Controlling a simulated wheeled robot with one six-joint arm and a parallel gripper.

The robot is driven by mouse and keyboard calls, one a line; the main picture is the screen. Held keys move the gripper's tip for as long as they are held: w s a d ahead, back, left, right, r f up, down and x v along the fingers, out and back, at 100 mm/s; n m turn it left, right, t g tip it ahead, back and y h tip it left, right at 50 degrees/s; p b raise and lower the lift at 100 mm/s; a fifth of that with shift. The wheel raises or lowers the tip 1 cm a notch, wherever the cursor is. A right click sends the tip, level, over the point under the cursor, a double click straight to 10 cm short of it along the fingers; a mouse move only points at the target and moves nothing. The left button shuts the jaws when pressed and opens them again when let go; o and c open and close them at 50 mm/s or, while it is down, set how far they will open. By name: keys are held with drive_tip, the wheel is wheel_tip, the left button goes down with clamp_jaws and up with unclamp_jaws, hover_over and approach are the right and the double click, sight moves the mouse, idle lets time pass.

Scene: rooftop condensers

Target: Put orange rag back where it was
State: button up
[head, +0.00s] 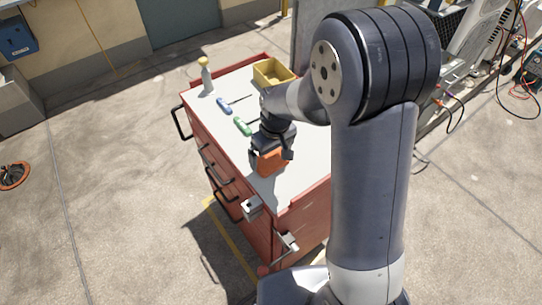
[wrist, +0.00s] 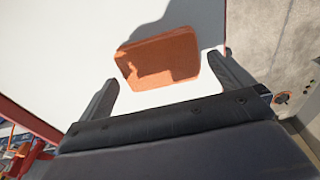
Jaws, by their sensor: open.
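The orange rag (wrist: 165,58) lies on the pale top of a red tool cart, and it also shows in the head view (head: 268,161) beneath my gripper. In the wrist view it looks like a flat folded pad with a shadow across part of it. My gripper (wrist: 167,87) is open, with one finger at each side of the rag's near edge. The fingers do not grip it; whether either one touches it I cannot tell. In the head view my gripper (head: 271,154) covers part of the rag.
On the cart top (head: 300,178) stand a spray bottle (head: 207,77) and a yellow bin (head: 272,73) at the back. A blue-handled tool (head: 224,105) and a green-handled tool (head: 242,126) lie left of my gripper. The cart's front right top is clear.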

sight(274, 163)
wheel_tip(274, 163, up, 10)
drive_tip(key=s, duration=0.1)
drive_tip(key=shift+d+f, duration=0.2)
drive_tip(key=shift+d, duration=0.15)
drive_tip(key=shift+f, duration=0.1)
drive_tip(key=f, duration=0.8)
drive_tip(key=w+f, duration=0.1)
drive_tip(key=f, duration=0.3)
drive_tip(key=shift+a, duration=0.4)
drive_tip(key=shift+w+r, duration=0.1)
drive_tip(key=shift+r, duration=1.05)
